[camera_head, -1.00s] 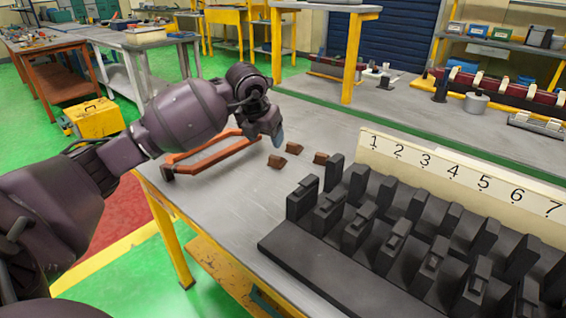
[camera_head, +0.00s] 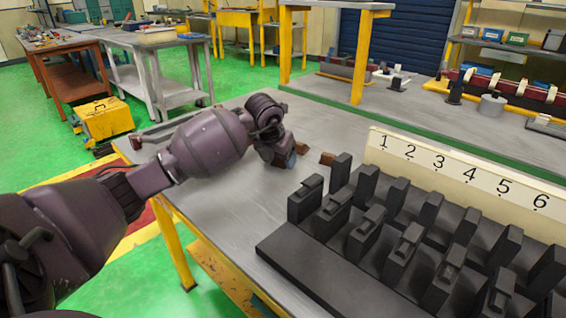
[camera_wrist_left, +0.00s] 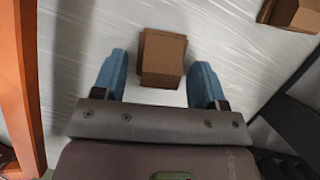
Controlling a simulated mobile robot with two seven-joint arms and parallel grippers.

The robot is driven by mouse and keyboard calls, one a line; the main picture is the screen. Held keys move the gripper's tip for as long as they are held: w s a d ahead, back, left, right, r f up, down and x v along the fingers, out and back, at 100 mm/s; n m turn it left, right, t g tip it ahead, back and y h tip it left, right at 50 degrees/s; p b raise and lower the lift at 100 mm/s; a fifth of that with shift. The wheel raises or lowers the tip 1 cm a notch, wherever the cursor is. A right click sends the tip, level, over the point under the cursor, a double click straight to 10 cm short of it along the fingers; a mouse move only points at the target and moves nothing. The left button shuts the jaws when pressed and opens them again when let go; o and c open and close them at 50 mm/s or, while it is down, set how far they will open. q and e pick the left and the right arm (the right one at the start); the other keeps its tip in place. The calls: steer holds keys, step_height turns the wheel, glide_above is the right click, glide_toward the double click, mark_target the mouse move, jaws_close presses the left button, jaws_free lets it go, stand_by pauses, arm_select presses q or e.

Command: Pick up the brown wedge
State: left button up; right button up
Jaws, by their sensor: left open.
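A small brown wedge (camera_wrist_left: 163,58) lies on the grey metal table in the left wrist view. My left gripper (camera_wrist_left: 162,82) is open, with one blue fingertip on each side of the wedge; I cannot tell if they touch it. In the head view my left gripper (camera_head: 288,158) is low over the table and largely hides this wedge. A second brown wedge (camera_head: 327,158) lies just to its right; it also shows at the top right of the left wrist view (camera_wrist_left: 295,12). My right gripper is not in view.
A black fixture with rows of upright blocks (camera_head: 330,262) stands to the right, before a numbered cream panel (camera_head: 460,172). An orange frame part (camera_wrist_left: 28,80) lies at the left of the wrist view.

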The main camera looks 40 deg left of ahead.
arm_select(q)
steer(key=shift+r, duration=0.15)
steer(key=c, duration=0.8)
